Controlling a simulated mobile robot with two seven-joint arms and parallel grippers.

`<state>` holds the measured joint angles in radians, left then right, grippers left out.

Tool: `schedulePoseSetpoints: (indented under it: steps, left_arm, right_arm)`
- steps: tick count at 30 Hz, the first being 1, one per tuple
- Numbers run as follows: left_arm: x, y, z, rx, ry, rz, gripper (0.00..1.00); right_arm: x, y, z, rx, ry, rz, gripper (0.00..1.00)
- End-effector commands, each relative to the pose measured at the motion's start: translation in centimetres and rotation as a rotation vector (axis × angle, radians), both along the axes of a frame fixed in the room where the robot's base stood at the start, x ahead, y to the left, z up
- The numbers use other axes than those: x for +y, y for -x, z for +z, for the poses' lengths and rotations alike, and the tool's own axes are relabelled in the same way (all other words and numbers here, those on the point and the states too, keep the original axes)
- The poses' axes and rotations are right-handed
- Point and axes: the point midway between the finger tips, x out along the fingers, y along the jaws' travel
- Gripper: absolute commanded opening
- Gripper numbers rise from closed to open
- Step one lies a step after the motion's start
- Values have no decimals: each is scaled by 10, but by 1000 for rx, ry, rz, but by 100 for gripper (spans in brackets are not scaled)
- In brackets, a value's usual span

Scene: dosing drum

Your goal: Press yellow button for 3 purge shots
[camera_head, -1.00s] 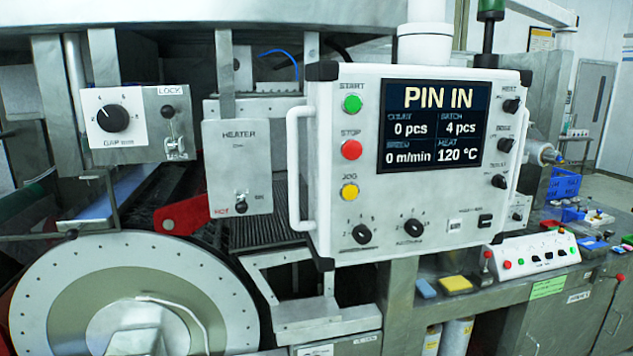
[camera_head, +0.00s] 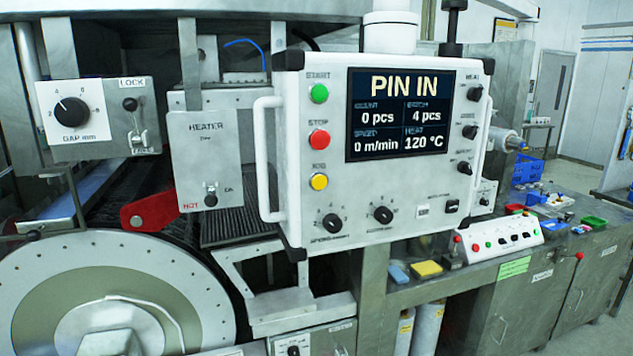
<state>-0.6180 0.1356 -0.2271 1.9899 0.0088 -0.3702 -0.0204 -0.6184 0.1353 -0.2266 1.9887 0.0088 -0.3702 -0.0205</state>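The yellow button (camera_head: 319,181), labelled JOG, sits on the white control panel (camera_head: 290,215), below the red STOP button (camera_head: 318,139) and the green START button (camera_head: 319,93). The panel's screen (camera_head: 402,114) reads PIN IN, 0 pcs, batch 4 pcs, 0 m/min and heat 120 °C. Two black dials (camera_head: 332,224) are under the yellow button. Neither of my grippers shows in the head view, and nothing covers the yellow button.
A white handle (camera_head: 265,160) stands out from the panel's left side. A HEATER box (camera_head: 207,160), a red lever (camera_head: 152,210) and a large round disc (camera_head: 45,300) are to the left. A smaller white button console (camera_head: 500,241) stands on the right bench. Space before the panel is clear.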

Motion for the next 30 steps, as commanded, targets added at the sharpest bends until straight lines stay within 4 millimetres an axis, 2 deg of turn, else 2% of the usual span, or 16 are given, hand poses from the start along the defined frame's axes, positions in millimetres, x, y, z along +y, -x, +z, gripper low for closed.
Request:
schedulePoseSetpoints:
  steps: [12, 19, 30]
  left_arm:
    - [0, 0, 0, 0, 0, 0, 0]
    - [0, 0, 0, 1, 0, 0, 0]
    - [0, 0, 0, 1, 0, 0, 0]
  right_arm:
    - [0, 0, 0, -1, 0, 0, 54]
    - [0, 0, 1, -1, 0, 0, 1]
    - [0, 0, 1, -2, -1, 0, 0]
